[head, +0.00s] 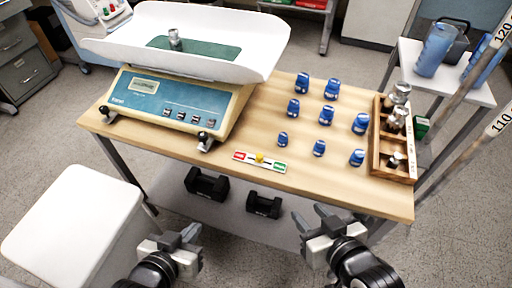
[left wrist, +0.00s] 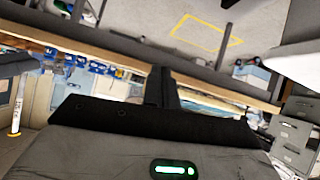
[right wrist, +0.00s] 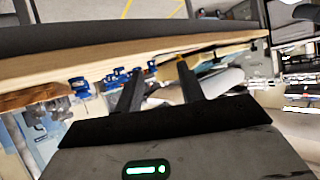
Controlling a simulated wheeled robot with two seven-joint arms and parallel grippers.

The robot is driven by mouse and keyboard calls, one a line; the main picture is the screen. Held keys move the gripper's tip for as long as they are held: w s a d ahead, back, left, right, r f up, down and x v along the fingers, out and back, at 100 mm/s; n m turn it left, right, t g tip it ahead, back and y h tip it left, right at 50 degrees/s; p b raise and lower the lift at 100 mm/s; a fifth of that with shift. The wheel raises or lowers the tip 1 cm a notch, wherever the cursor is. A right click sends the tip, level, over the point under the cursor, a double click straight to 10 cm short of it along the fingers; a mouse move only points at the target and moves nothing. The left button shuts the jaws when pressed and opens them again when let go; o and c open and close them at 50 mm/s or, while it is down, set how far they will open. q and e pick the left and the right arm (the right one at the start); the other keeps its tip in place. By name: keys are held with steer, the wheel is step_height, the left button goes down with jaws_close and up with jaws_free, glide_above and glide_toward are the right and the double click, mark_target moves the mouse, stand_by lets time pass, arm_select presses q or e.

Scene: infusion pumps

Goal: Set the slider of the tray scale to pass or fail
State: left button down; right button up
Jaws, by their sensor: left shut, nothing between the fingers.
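The tray scale (head: 175,105) stands at the left of the wooden table, with a white tray (head: 262,62) on top. A metal weight (head: 175,40) stands on the green mat in the tray. The slider strip (head: 246,162) lies on the table near its front edge, red at the left end and green at the right. My left gripper (head: 187,236) is shut and empty, in front of the table. My right gripper (head: 311,219) is open and empty, in front of the table and right of the strip.
Several blue weights (head: 331,89) stand on the table right of the scale. A wooden box (head: 378,150) with metal weights is at the right end. Black weights (head: 207,185) lie on the lower shelf. A white stool (head: 75,225) is at the left.

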steer(key=n+y, duration=0.1)
steer(key=n, duration=0.1)
glide_toward(260, 156)
steer(key=shift+t, duration=0.3)
steer(key=x, duration=0.2)
steer(key=b+x, duration=0.1)
steer(key=x, duration=0.4)
steer(key=shift+w+a+f, duration=0.1)
steer(key=shift+a+f, duration=0.05)
steer(key=shift+f, duration=0.25)
jaws_close()
